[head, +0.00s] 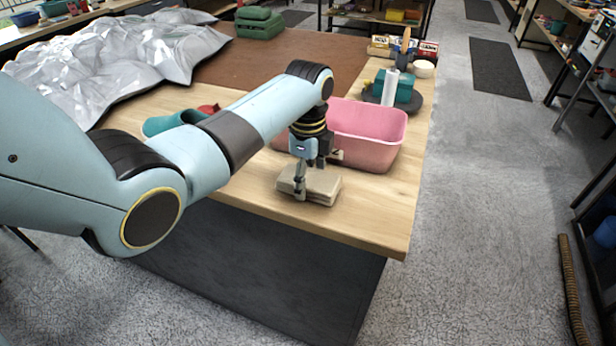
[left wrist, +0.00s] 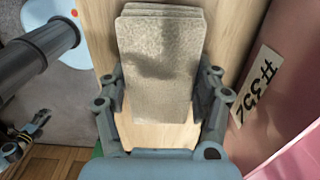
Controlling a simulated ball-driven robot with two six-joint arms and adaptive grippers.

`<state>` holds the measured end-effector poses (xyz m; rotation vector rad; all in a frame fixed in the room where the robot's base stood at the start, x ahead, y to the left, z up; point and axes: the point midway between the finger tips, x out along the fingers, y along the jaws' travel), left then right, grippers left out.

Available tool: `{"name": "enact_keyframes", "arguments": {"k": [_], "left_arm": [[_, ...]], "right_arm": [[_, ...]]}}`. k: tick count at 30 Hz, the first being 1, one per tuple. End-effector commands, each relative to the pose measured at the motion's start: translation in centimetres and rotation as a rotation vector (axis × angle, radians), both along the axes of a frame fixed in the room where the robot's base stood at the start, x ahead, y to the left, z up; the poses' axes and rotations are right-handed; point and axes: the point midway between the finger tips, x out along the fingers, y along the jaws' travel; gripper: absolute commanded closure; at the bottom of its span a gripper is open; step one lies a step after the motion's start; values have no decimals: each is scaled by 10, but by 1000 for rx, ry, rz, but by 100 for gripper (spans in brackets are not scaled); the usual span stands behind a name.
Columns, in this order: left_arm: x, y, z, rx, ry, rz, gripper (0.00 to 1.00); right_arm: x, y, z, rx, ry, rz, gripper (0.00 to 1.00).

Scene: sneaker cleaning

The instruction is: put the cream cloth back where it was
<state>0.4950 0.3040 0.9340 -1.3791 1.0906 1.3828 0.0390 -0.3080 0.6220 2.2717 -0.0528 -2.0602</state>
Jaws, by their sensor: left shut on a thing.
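The cream cloth (head: 318,184) is a folded, layered beige stack at the front edge of the wooden table, in front of the pink tub. My left gripper (head: 302,180) points down over it and is shut on it. In the left wrist view the cloth (left wrist: 160,60) lies between the two fingers (left wrist: 162,95), with wood showing below and beside it. I cannot tell whether the cloth touches the table or hangs just above it.
The pink tub (head: 385,160) stands right behind the gripper; its wall with a number label (left wrist: 262,85) shows in the left wrist view. A teal rolled item (head: 170,122) lies left, near crumpled silver sheeting (head: 110,60). A dark round tray (head: 416,104) holds a teal block and a white cylinder. Bare wood (head: 385,215) lies right of the cloth.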

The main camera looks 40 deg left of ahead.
Motion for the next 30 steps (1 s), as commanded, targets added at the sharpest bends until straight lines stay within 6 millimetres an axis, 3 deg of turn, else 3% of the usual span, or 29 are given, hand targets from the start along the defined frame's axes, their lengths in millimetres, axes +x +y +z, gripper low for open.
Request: {"name": "enact_keyframes", "arguments": {"k": [10, 11, 16, 25, 30], "left_arm": [[0, 0, -4, 0, 0, 0, 62], [0, 0, -5, 0, -1, 0, 35], [0, 0, -4, 0, -1, 0, 13], [0, 0, -3, 0, -1, 0, 12], [1, 0, 16, 1, -5, 0, 12]], "right_arm": [[0, 0, -1, 0, 0, 0, 60], [0, 0, -1, 0, 0, 0, 60], [0, 1, -1, 1, 0, 0, 60], [0, 3, 0, 4, 0, -2, 60], [0, 4, 0, 4, -1, -2, 60]]}}
